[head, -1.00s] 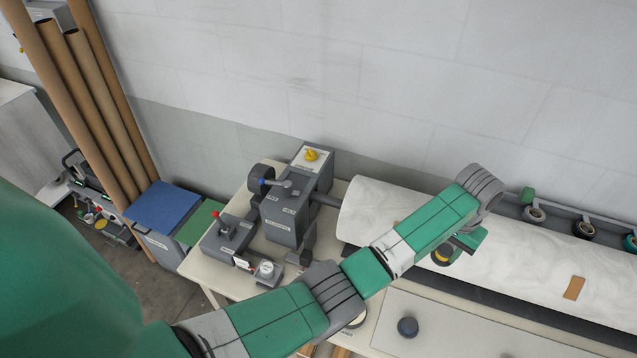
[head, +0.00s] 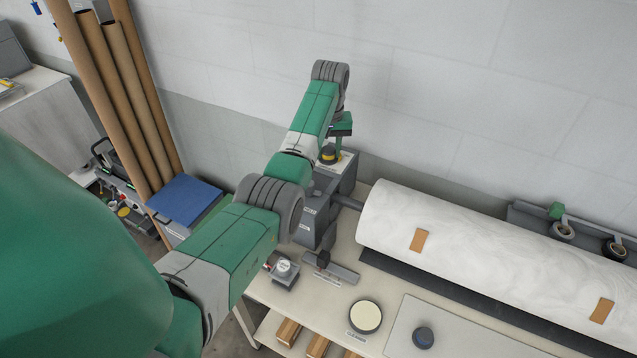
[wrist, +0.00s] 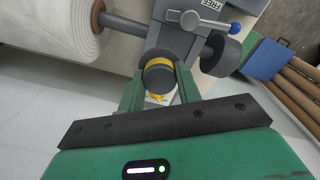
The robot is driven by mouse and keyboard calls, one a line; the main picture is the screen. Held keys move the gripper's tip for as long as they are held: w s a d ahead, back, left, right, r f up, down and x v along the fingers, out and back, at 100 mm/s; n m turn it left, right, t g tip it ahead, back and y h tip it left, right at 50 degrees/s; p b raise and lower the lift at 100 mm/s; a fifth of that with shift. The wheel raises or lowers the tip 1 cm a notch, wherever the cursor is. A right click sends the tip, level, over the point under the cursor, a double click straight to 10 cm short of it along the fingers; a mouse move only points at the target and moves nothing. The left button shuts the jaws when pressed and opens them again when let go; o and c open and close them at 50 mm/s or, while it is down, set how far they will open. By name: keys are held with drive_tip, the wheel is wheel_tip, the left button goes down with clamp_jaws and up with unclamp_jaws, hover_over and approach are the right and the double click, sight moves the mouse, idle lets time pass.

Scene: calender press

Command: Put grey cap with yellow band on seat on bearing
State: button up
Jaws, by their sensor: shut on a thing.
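The grey cap with yellow band (head: 330,156) is between the fingers of my gripper (head: 338,140), over the back of the grey bearing housing (head: 306,226). In the wrist view, the two green fingers of my gripper (wrist: 160,80) are shut on the cap (wrist: 159,72), its dark round face towards the camera. The housing (wrist: 176,38) shows just beyond the cap there, with a "FREE" label and a blue-balled lever (wrist: 236,28). I cannot make out the seat; my arm and the cap hide part of the housing.
The large white roll (head: 480,240) lies right of the housing, its shaft running into it. A blue-lidded bin (head: 185,205) and upright cardboard tubes (head: 115,100) stand left. The wall is close behind.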

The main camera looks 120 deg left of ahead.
sight(319, 182)
drive_tip(key=shift+n, duration=0.3)
drive_tip(key=s+f, duration=0.1)
drive_tip(key=f, duration=0.5)
drive_tip(key=s+f, duration=0.1)
drive_tip(key=f, duration=0.2)
drive_tip(key=shift+s+d+f, duration=0.25)
drive_tip(key=shift+s+f, duration=0.1)
drive_tip(key=shift+f, duration=0.05)
drive_tip(key=shift+b, duration=0.3)
drive_tip(key=shift+f, duration=0.2)
drive_tip(key=o, duration=1)
drive_tip(key=shift+r, duration=0.1)
wheel_tip(319, 182, up, 12)
drive_tip(key=shift+r, duration=0.15)
